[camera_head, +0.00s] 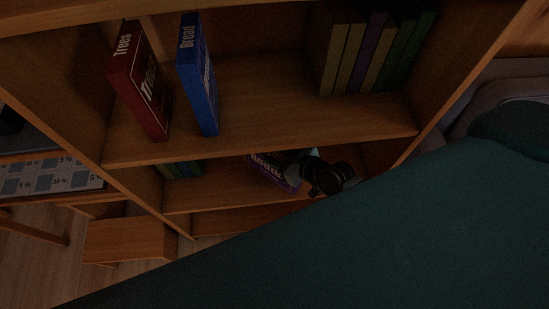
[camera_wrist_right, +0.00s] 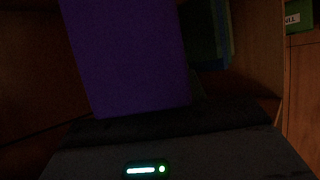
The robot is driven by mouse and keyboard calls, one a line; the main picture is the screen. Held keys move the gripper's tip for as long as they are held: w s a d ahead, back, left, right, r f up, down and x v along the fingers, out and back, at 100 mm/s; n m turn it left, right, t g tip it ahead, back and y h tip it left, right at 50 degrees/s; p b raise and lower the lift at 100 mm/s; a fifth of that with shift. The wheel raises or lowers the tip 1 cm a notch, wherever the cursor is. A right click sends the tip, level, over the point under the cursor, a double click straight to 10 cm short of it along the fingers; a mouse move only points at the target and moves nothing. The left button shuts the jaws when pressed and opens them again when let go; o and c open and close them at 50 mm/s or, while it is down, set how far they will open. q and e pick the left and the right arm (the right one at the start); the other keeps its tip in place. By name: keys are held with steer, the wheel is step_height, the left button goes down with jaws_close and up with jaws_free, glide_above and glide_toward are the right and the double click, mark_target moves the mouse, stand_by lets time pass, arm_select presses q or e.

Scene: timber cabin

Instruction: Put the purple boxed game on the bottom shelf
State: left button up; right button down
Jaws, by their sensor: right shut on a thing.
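The purple boxed game (camera_head: 270,172) is inside the lower shelf of the bookcase in the head view, partly hidden by my right gripper. It fills the upper middle of the right wrist view as a purple face (camera_wrist_right: 128,55). My right gripper (camera_head: 302,168) is shut on the purple box at its right side. The bottom shelf (camera_head: 215,188) shows as a wooden board around the box. Whether the box touches the board cannot be told. My left gripper is not in view.
A red box (camera_head: 140,80) and a blue box (camera_head: 198,75) stand on the shelf above, with several books (camera_head: 370,55) at its right. More books (camera_head: 180,168) stand at the lower shelf's left. A large dark teal surface (camera_head: 380,240) covers the lower right.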

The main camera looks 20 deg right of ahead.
mark_target(255, 160)
steer(key=shift+w+a+r, duration=0.1)
steer(key=shift+w+a, duration=0.3)
steer(key=shift+w, duration=0.2)
step_height(255, 160, down, 3)
steer(key=shift+s+d+f+b, duration=0.1)
steer(key=shift+b, duration=0.5)
steer(key=shift+f, duration=0.25)
steer(key=shift+f, duration=0.15)
steer(key=c, duration=0.8)
jaws_free()
steer(key=shift+c, duration=0.2)
